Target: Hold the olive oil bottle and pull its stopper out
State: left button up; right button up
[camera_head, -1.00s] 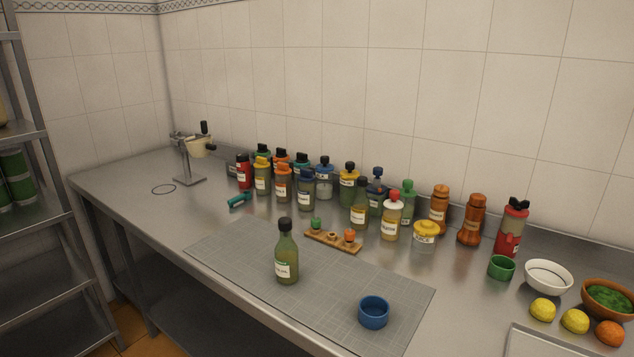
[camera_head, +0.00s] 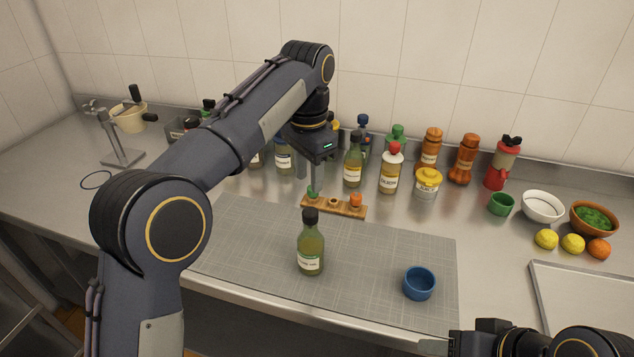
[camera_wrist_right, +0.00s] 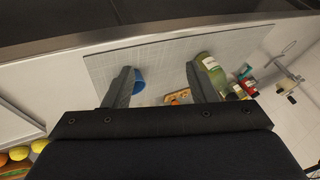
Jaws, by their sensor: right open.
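The olive oil bottle (camera_head: 310,250), olive green with a pale label, stands upright on the grey mat (camera_head: 385,255). Its black stopper (camera_head: 310,215) sits in the neck. The bottle also shows in the right wrist view (camera_wrist_right: 210,72), beyond one finger. My left gripper (camera_head: 316,182) points down behind the bottle, above the small wooden rack; it is apart from the bottle, and the jaw opening is unclear. My right gripper (camera_head: 432,346) is at the bottom right of the head view. In the right wrist view its fingers (camera_wrist_right: 160,80) are spread and empty.
A blue cup (camera_head: 419,284) stands on the mat right of the bottle. A wooden rack (camera_head: 345,209) with small stoppers lies behind it. Several other bottles and shakers line the wall. A tray (camera_head: 590,295) and bowls are at the right. The mat between bottle and cup is clear.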

jog(key=shift+o, duration=1.2)
jog(key=shift+w+a, duration=0.15)
jog(key=shift+a, duration=0.05)
jog(key=o, duration=0.4)
jog(key=w+a+m+g+y, duration=0.3)
jog(key=w+a+y, duration=0.1)
jog(key=w+a, duration=0.1)
jog(key=shift+a+r+m+y, duration=0.25)
jog(key=shift+r+m+y, duration=0.05)
jog(key=shift+m, duration=0.1)
jog(key=m+t+y, duration=0.4)
jog(key=m+y, duration=0.4)
jog(key=m, duration=0.8)
send_near(310, 244)
jog(key=w+a+f, duration=0.2)
jog(key=w, duration=0.1)
jog(key=shift+f, duration=0.3)
jog(key=shift+w+f+m, duration=0.2)
jog(key=shift+w+m, duration=0.05)
jog(key=shift+m, duration=0.05)
jog(key=shift+x, duration=3.85)
